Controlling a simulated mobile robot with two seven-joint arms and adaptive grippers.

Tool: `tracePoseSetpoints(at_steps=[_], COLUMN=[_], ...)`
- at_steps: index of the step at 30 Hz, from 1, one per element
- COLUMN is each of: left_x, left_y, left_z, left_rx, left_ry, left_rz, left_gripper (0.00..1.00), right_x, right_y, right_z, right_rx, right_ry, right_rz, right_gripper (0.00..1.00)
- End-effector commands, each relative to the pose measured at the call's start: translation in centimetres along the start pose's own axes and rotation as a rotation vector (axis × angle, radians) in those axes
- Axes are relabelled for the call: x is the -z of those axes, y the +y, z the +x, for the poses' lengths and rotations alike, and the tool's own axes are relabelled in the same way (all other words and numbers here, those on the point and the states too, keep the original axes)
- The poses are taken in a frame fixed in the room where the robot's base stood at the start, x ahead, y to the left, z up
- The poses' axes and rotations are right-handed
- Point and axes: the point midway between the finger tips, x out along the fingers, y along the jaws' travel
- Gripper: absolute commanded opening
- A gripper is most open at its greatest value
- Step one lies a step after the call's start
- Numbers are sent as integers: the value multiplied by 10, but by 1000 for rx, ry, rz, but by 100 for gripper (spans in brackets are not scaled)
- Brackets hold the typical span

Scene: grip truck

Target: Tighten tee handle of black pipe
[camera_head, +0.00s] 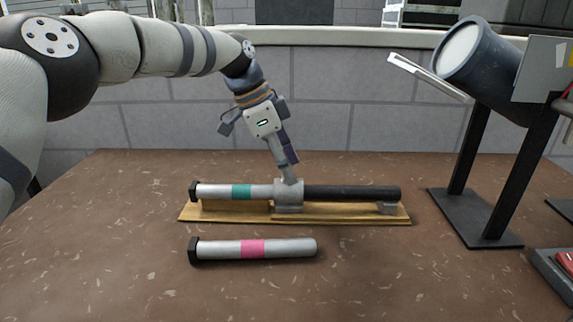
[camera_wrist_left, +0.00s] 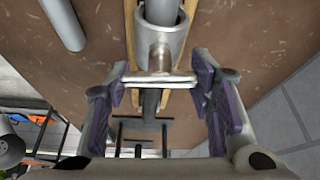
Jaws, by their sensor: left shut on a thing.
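The black pipe (camera_head: 350,192) lies level along a wooden board (camera_head: 240,214) on the table. Its left end meets a grey metal clamp (camera_head: 289,197), which also shows in the left wrist view (camera_wrist_left: 162,18). My left gripper (camera_head: 289,169) reaches down to the clamp from above. In the left wrist view its purple finger pads (camera_wrist_left: 160,80) stand at the two ends of a pale crossbar, the tee handle (camera_wrist_left: 152,80), and are shut on it. The handle is mostly hidden by the gripper in the head view. My right gripper is not in view.
A silver pipe with a teal band (camera_head: 242,191) enters the clamp from the left. A silver pipe with a pink band (camera_head: 253,249) lies loose in front. A dark stand with an angled cylinder (camera_head: 478,58) is at the right. The front table is otherwise clear.

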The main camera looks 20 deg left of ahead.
Motion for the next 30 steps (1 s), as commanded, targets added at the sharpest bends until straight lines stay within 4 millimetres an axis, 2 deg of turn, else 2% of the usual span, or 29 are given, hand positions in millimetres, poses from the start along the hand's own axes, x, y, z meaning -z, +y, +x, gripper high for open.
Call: tracePoseSetpoints(at_steps=[12,13,15,25,28,30], left_x=[-1,-2,-1,0,0,0], left_y=[1,1,1,0,-1,-1], left_z=[2,2,2,-1,-16,-34], left_rx=[-6,-6,-6,-3,1,2], left_ry=[-5,-5,-5,-2,-1,0], left_rz=[5,4,4,4,3,3], left_gripper=[21,53,69,70,70,70], right_x=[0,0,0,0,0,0], right_y=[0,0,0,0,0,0], right_z=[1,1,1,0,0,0], right_rx=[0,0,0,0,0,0], right_ry=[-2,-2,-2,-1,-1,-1], right_rz=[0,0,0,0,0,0], right_gripper=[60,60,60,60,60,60])
